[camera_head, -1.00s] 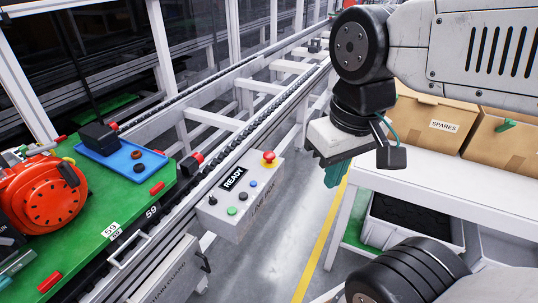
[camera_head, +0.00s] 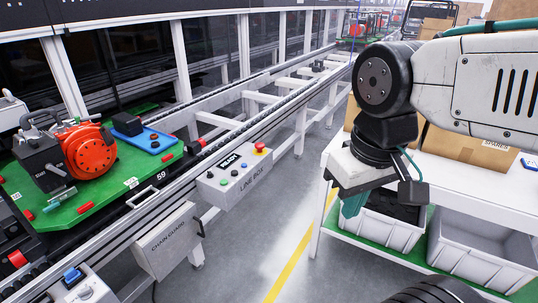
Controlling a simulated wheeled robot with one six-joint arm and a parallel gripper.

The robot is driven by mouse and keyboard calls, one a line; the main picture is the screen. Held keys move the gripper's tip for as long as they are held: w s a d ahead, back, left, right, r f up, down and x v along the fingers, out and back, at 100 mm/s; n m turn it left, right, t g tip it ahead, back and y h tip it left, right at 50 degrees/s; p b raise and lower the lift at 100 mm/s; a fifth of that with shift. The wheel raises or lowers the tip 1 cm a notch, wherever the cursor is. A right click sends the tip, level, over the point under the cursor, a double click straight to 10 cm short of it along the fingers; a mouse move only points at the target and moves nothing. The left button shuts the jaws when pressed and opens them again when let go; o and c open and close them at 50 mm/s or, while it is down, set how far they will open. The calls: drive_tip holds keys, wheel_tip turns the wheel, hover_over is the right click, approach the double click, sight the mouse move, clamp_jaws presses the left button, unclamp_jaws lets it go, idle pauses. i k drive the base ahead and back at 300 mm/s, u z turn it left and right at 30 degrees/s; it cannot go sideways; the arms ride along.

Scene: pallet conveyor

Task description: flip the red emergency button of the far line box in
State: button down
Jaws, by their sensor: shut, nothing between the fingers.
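A grey line box (camera_head: 238,187) labelled "LINE BOX" hangs on the near side of the conveyor, left of centre. Its red mushroom button (camera_head: 260,148) stands up at the right end of its top. A "READY" display and small green, blue and black controls are beside it. A second grey box (camera_head: 86,291) is partly cut off at the bottom left, nearer to me. My gripper (camera_head: 354,204), with teal fingers, points down right of the line box, apart from it. It is shut and empty; its fingertips are small and partly hidden.
The conveyor rail (camera_head: 290,92) runs from lower left to upper right, with a green pallet (camera_head: 92,205) on it. A chain guard box (camera_head: 165,243) hangs left of the line box. A white bench (camera_head: 465,185) with cartons and grey bins stands right. Open floor lies between.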

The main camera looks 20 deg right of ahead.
sight(260, 146)
drive_tip(key=k, duration=0.25)
drive_tip(key=u, duration=0.3)
drive_tip(key=i, duration=1.25)
drive_tip(key=z, duration=0.35)
drive_tip(key=i, duration=1.05)
drive_tip(key=z, duration=0.25)
